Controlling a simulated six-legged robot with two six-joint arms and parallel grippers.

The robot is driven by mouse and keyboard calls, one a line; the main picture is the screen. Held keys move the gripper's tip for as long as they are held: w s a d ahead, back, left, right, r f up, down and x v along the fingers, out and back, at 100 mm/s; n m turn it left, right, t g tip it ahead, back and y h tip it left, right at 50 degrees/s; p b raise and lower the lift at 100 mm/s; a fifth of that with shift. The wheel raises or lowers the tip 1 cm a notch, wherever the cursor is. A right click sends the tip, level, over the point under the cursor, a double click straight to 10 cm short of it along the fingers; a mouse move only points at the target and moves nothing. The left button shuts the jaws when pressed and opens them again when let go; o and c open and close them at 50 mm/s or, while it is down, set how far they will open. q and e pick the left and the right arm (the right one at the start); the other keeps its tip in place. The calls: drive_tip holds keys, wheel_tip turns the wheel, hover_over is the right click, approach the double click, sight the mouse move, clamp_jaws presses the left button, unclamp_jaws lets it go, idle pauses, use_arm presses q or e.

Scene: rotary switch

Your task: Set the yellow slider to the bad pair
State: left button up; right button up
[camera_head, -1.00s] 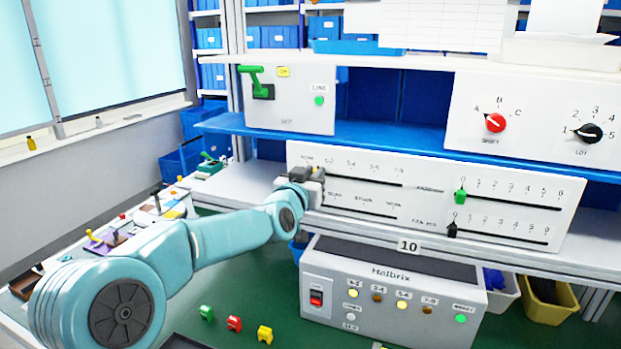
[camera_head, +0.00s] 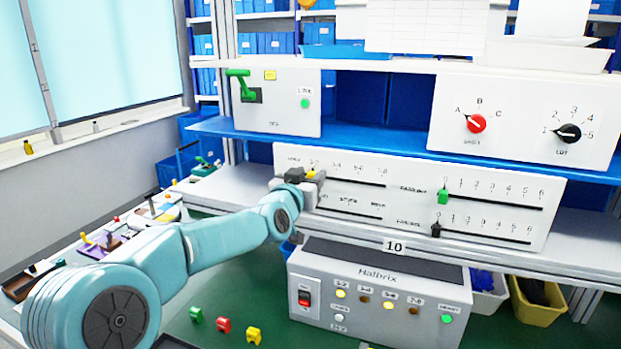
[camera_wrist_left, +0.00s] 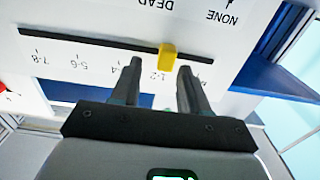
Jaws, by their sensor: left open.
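The yellow slider (camera_wrist_left: 168,56) sits on the upper left track of the white slider panel (camera_head: 550,220), close to the 1-2 mark in the upside-down left wrist view. It also shows in the head view (camera_head: 311,174), partly hidden by my gripper. My left gripper (camera_wrist_left: 160,68) is open, with its fingers on either side of the slider's line; I cannot tell whether either finger touches it. It also shows at the panel's left end in the head view (camera_head: 314,179). My right gripper is not in view. The lamp box (camera_head: 380,280) has bright 1-2 and 5-6 lamps and dark 3-4 and 7-8 lamps.
A green slider (camera_head: 443,196) and a black slider (camera_head: 436,230) stand on the panel's right tracks. A green lever (camera_head: 240,82), a red knob (camera_head: 475,123) and a black knob (camera_head: 569,133) are above. Small coloured pieces (camera_head: 224,324) lie on the green surface.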

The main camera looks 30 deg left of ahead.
use_arm(q)
drive_tip(key=shift+a+f, duration=0.15)
drive_tip(key=shift+a, duration=0.1)
drive_tip(key=b+v, duration=0.3)
drive_tip(key=v, duration=1.3)
drive_tip(key=shift+s, duration=0.15)
